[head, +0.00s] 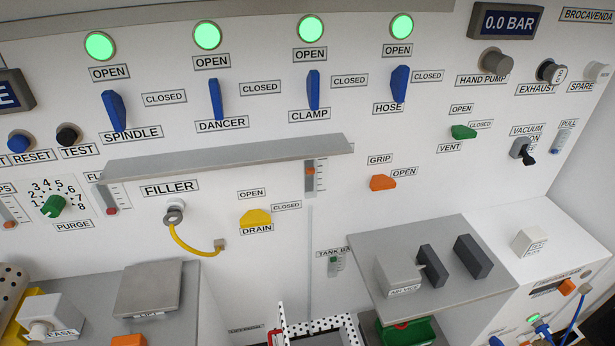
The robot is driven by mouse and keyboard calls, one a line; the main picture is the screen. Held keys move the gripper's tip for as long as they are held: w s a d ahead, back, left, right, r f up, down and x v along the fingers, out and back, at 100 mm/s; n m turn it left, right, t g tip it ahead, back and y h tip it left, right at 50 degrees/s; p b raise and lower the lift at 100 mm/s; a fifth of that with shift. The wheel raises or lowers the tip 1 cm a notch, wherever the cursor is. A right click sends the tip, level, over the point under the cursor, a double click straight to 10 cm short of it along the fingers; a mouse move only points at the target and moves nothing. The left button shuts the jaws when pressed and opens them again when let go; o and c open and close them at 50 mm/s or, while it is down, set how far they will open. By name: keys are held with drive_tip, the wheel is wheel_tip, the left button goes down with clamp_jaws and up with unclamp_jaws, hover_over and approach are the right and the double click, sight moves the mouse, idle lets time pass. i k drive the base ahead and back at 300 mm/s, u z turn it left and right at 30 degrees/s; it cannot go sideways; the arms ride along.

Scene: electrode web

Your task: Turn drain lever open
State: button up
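The drain lever (256,219) is a yellow handle on the white panel, a little left of the middle in the head view. Its DRAIN label (257,230) sits just below it. An OPEN label (251,194) is above it and a CLOSED label (287,207) is to its upper right. The lever is seen foreshortened, so I cannot tell which label it points to. Nothing touches it. My gripper is not in view.
A grey ledge (225,159) juts out above the drain lever. A yellow hose (190,246) hangs to its left from the filler port (174,214). An orange grip lever (383,182) is to the right. A grey shelf (450,290) stands lower right.

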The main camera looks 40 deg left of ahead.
sight(254, 218)
drive_tip(key=u, duration=1.7)
